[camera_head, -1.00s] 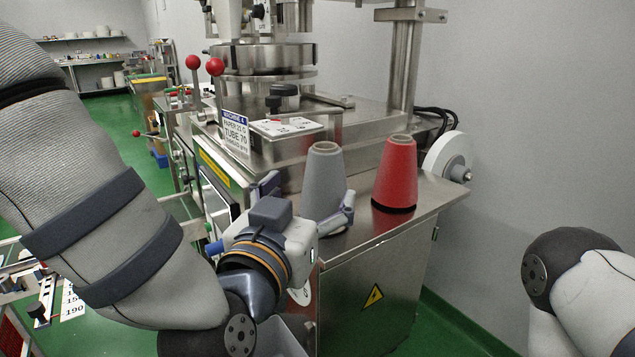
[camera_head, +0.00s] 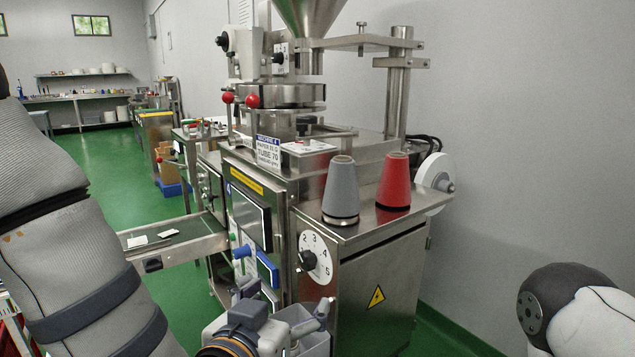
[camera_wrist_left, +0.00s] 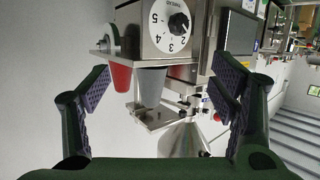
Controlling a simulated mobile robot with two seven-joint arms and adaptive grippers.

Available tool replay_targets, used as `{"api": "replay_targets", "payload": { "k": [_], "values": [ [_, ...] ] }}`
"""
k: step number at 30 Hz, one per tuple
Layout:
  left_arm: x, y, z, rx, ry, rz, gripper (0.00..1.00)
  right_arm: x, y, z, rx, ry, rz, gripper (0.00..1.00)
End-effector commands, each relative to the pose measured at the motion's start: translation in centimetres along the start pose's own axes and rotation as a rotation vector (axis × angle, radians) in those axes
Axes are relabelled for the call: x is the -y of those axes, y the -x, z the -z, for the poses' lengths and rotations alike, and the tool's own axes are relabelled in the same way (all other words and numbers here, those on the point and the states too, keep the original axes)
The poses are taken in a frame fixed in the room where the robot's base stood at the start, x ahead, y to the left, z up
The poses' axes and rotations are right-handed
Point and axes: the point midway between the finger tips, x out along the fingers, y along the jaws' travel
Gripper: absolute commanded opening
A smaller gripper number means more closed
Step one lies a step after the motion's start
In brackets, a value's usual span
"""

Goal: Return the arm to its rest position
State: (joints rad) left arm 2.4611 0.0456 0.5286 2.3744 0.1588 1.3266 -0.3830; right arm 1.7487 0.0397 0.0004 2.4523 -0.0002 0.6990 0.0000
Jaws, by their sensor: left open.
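My left gripper (camera_head: 283,300) is at the lower middle of the head view, in front of the machine and below the dial. In the left wrist view its two fingers (camera_wrist_left: 165,92) stand wide apart with nothing between them. The grey cone (camera_head: 341,190) and the red cone (camera_head: 393,182) stand upright on the steel side table, apart from the gripper. In the wrist view the grey cone (camera_wrist_left: 150,87) and the red cone (camera_wrist_left: 121,77) appear upside down beyond the fingers. Part of my right arm shows at the lower right, but its gripper is out of view.
The steel packing machine (camera_head: 290,95) with its side table (camera_head: 365,228) fills the middle. A numbered dial (camera_head: 315,257) faces my left gripper. A conveyor (camera_head: 178,242) extends to the left. Green floor (camera_head: 100,160) is open at the left.

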Motion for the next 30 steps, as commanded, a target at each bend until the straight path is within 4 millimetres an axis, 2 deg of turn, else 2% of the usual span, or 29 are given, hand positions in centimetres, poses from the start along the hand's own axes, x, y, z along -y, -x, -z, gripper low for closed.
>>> {"api": "replay_targets", "payload": {
  "k": [1, 2, 3, 5, 6, 8, 9, 11, 12, 13, 15, 18, 19, 22, 30],
  "values": [
    [0.9, 0.1, -4.3, 0.11, 0.021, 0.005, 0.78, 0.0, -0.1, 0.1, -0.003, 0.0, 0.0, 0.59],
    [1.4, 0.5, -6.9, 0.18, 0.034, 0.007, 0.78, 0.0, -0.1, 0.2, -0.004, 0.0, 0.0, 0.59],
    [2.1, 1.3, -10.5, 0.278, 0.053, 0.011, 0.78, 0.0, -0.1, 0.2, -0.005, -0.001, 0.0, 0.59],
    [3.1, 3.0, -15.8, 0.428, 0.084, 0.023, 0.78, 0.0, -0.1, 0.3, -0.006, -0.001, -0.001, 0.59],
    [3.8, 4.7, -19.3, 0.531, 0.106, 0.033, 0.78, 0.0, -0.1, 0.2, -0.005, -0.001, -0.001, 0.59],
    [4.8, 7.8, -24.4, 0.69, 0.139, 0.054, 0.78, 0.0, -0.1, 0.2, -0.004, -0.001, -0.001, 0.59],
    [5.3, 10.3, -27.5, 0.797, 0.161, 0.07, 0.78, 0.0, -0.1, 0.2, -0.003, -0.001, -0.001, 0.59],
    [6.2, 14.3, -31.6, 0.951, 0.19, 0.099, 0.78, 0.0, -0.1, 0.1, -0.003, -0.001, 0.0, 0.59],
    [6.6, 17.0, -33.8, 1.047, 0.209, 0.12, 0.78, 0.0, -0.1, 0.1, -0.003, 0.0, 0.0, 0.59],
    [7.0, 19.1, -35.2, 1.114, 0.22, 0.135, 0.78, 0.0, -0.1, 0.1, -0.003, 0.0, 0.0, 0.59],
    [7.6, 23.3, -37.6, 1.249, 0.243, 0.17, 0.78, 0.0, -0.1, 0.2, -0.004, 0.0, 0.0, 0.59],
    [8.1, 27.6, -39.4, 1.377, 0.263, 0.207, 0.78, 0.0, 0.0, 0.2, -0.004, 0.0, 0.0, 0.59],
    [8.2, 28.4, -39.7, 1.401, 0.266, 0.214, 0.78, 0.0, 0.0, 0.2, -0.004, -0.001, 0.0, 0.59],
    [8.4, 29.7, -40.1, 1.439, 0.271, 0.227, 0.78, 0.0, 0.0, 0.2, -0.004, 0.0, 0.0, 0.59],
    [8.4, 29.7, -40.1, 1.438, 0.271, 0.227, 0.78, 0.0, 0.0, 0.2, -0.004, -0.001, 0.0, 0.59]
  ]
}}
